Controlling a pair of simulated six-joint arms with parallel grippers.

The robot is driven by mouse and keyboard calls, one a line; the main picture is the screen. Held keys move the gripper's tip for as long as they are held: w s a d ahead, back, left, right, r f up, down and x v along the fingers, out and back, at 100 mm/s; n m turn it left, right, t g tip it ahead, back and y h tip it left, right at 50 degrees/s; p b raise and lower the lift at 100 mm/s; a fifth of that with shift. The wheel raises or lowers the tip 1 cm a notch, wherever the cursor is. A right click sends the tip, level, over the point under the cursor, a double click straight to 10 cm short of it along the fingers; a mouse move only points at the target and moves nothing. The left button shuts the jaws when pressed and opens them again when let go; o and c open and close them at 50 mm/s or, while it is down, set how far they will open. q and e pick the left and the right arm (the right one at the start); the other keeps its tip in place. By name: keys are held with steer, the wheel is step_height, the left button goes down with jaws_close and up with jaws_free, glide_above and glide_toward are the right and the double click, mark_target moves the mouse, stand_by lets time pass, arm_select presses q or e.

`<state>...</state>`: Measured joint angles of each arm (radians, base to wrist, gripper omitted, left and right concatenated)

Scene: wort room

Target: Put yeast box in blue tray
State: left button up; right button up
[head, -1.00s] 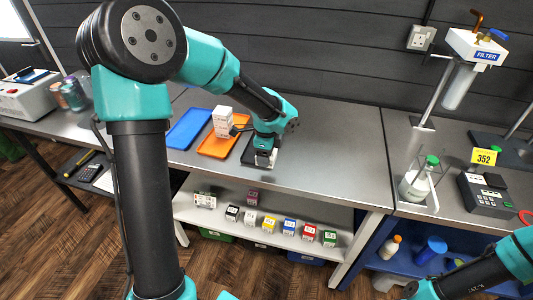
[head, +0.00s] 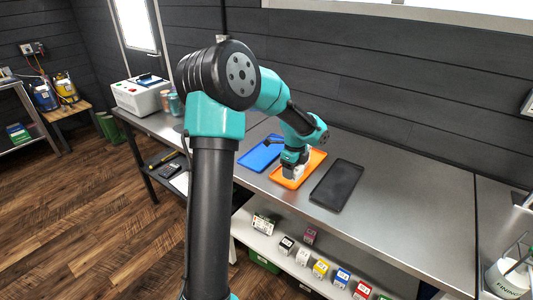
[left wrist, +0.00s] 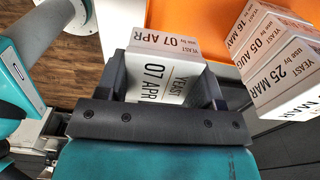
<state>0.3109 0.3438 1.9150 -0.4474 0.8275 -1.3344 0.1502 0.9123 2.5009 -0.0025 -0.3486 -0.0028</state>
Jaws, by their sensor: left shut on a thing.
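My left gripper (head: 293,167) points down over the orange tray (head: 316,159). In the left wrist view, the gripper (left wrist: 163,80) is shut on a white yeast box (left wrist: 161,54) marked 07 APR, with one finger on each side. More white yeast boxes (left wrist: 278,62), marked 16 MAY, 05 AUG and 25 MAR, stand to the right of the held box. The blue tray (head: 259,156) lies just left of the orange tray and looks empty. The arm partly hides the orange tray and the boxes in the head view. My right gripper is out of view.
An empty black tray (head: 337,186) lies right of the orange one. The metal bench (head: 405,190) is clear to the right. Small coloured boxes (head: 320,268) sit on the shelf below. A white machine (head: 141,96) stands at the bench's far left end.

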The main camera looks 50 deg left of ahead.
arm_select(q)
steer(key=s+a, duration=0.1)
steer(key=a, duration=0.2)
steer(key=s+a, duration=0.1)
steer(key=a, duration=0.2)
steer(key=s+a, duration=0.1)
steer(key=a, duration=0.3)
steer(key=shift+s+r, duration=0.2)
steer(key=shift+s, duration=0.15)
glide_above(266, 152)
steer(key=shift+d+f, duration=0.1)
steer(key=shift+f, duration=0.65)
steer(key=shift+w+a+f, duration=0.1)
steer(key=shift+a+f, duration=0.05)
steer(key=shift+a, duration=0.05)
steer(key=shift+f, duration=1.65)
steer(key=shift+f, duration=0.1)
steer(key=o, duration=0.9)
